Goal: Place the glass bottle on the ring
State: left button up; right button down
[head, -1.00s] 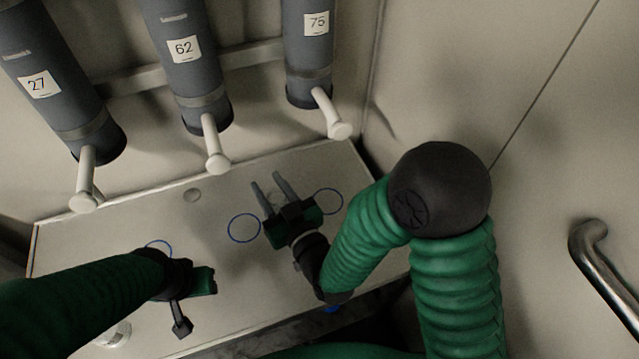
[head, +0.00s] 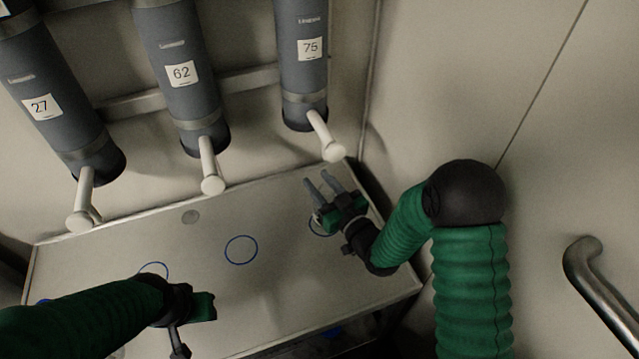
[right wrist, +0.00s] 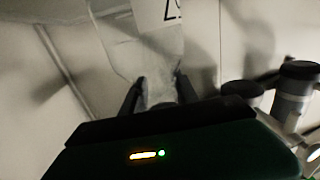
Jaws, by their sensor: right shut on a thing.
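My right gripper (head: 319,180) is over the right blue ring (head: 312,229) at the right end of the table, hiding part of that ring. In the right wrist view its fingers (right wrist: 160,84) are shut on a clear glass bottle (right wrist: 145,48) with a white label. The bottle is hardly visible in the head view, so I cannot tell whether its base touches the table. A middle blue ring (head: 227,252) is bare. A left blue ring (head: 153,263) is partly hidden by my left arm. My left gripper (head: 190,325) is low at the left; its jaws are unclear.
Grey cylinders labelled 27 (head: 65,125), 62 (head: 180,95) and 75 (head: 303,75) hang on the back wall, with white spouts over the table (head: 275,290). A wall stands close on the right, with a metal handle (head: 600,285). The table's middle is clear.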

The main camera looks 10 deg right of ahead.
pick_arm(q)
jog(key=shift+a+f, duration=0.1)
jog(key=shift+a, duration=0.1)
pick_arm(e)
jog(key=c, duration=0.9)
grip_release()
jog(key=shift+s+a, duration=0.1)
jog(key=shift+a, duration=0.1)
